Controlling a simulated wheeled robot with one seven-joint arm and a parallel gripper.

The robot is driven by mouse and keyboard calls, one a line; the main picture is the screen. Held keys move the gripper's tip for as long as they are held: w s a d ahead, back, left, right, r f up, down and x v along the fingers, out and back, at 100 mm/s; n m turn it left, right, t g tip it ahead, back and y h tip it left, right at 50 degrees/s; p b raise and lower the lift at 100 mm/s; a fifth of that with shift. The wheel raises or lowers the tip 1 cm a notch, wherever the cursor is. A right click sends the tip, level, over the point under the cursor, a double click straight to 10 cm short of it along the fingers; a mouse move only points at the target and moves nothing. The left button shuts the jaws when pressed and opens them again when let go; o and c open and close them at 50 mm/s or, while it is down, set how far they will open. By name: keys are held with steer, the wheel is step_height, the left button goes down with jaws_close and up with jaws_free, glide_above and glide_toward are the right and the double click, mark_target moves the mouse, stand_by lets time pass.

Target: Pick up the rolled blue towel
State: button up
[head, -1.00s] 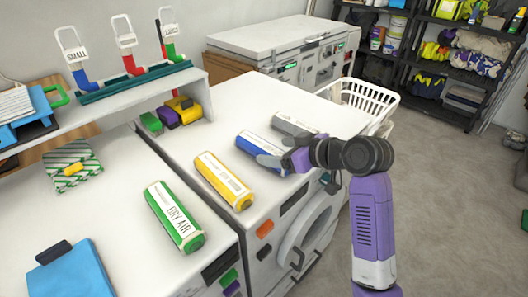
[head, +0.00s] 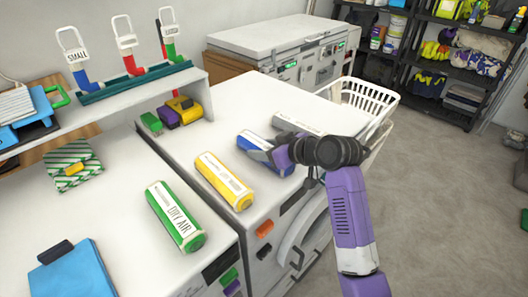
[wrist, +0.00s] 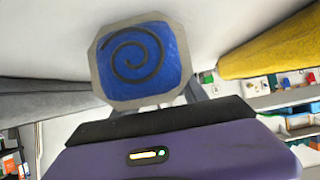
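The rolled blue towel (head: 250,140) lies on the white machine top, with a pale label band along it. It lies between a yellow roll and a grey roll. In the wrist view its blue spiral end (wrist: 142,60) faces the camera, close in front of my gripper. My gripper (head: 270,155) is at the towel, and a grey finger lies over or beside the roll's near part. The far finger is hidden, so I cannot tell whether the fingers have closed on the towel.
The yellow roll (head: 223,181) lies to the left and the grey roll (head: 296,124) lies behind to the right. A green roll (head: 175,215) lies further left. A white basket (head: 363,100) stands right of the machine. A raised shelf (head: 110,98) runs along the back left.

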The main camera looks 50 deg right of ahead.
mark_target(264, 145)
steer(key=c, duration=0.6)
steer(key=shift+r, duration=0.1)
step_height(264, 145, up, 20)
steer(key=p, duration=0.1)
